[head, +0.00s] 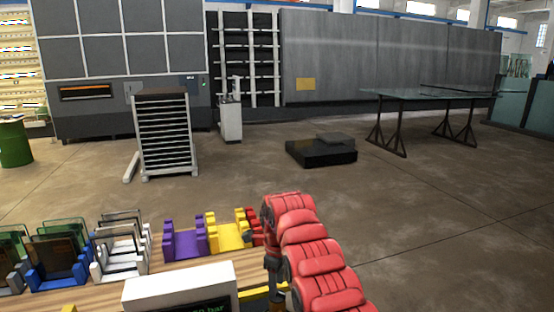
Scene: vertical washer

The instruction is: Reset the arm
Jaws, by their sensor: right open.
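My right arm, with red padded covers, comes in from the bottom and bends over near the wooden table's right end. My right gripper (277,299) hangs below the bend, small and partly hidden by the red arm; it is open, and I see nothing in it. My left arm and left gripper are not in view.
The wooden table (189,274) holds a white box with a screen (180,288) and purple (186,241), yellow (229,234), white and blue holders. Beyond it are a slotted rack (165,135), a black platform (321,152) and a glass-topped table (425,95). The floor on the right is clear.

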